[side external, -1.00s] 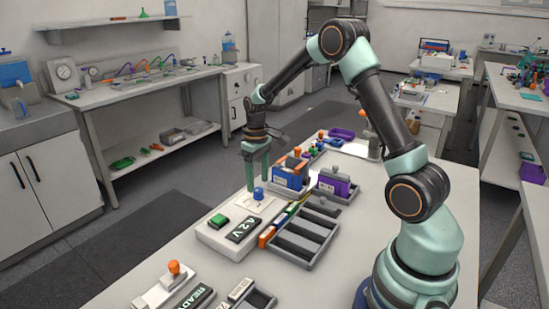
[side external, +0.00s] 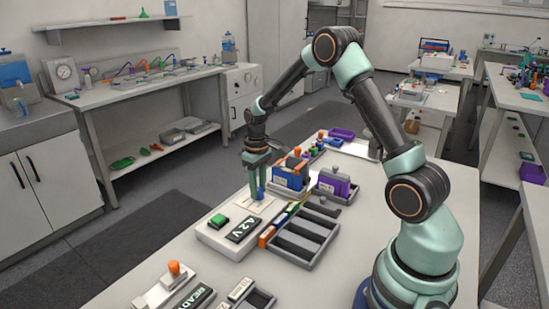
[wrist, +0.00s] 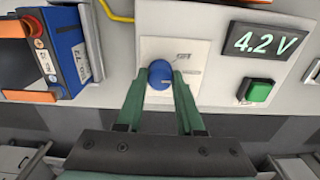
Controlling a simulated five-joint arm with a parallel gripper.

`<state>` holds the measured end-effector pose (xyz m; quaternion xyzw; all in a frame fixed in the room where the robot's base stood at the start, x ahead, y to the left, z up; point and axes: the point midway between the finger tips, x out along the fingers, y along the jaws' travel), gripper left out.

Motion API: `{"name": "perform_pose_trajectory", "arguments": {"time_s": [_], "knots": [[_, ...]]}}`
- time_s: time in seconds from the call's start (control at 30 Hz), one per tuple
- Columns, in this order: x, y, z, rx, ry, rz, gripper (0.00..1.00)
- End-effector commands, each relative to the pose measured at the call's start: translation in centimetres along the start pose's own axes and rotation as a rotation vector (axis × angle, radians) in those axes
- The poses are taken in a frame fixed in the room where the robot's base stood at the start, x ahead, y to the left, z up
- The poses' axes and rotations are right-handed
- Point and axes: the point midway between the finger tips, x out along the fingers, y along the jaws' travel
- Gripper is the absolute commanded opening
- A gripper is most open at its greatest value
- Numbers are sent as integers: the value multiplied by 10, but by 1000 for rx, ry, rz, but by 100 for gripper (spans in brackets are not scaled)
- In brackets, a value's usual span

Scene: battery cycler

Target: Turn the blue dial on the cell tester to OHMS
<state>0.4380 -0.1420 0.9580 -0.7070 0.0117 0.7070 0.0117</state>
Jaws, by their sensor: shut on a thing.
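The cell tester (side external: 213,236) is a pale box on the bench with a display (side external: 242,229) reading 4.2 V and a green button (side external: 218,220). Its blue dial (wrist: 160,75) sits on a white plate (wrist: 149,48) with small markings, too small to read. My gripper (wrist: 161,80) is shut on the blue dial, one green finger on each side. In the side view, my gripper (side external: 258,189) points down onto the dial, which is partly hidden by the fingers.
A blue and orange battery (side external: 288,176) stands close beside the gripper, with a purple one (side external: 334,185) to its right. A grey slotted tray (side external: 301,242) and several coloured cells lie right of the tester. The bench in front is partly clear.

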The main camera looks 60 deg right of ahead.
Motion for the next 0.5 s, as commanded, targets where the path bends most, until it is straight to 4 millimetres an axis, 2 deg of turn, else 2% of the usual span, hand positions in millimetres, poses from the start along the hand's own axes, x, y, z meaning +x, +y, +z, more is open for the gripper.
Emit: {"name": "perform_pose_trajectory", "arguments": {"time_s": [0.27,0.5], "knots": [[-1,0,0,101,0,0,0],[-1,0,-1,284,0,0,0]]}}
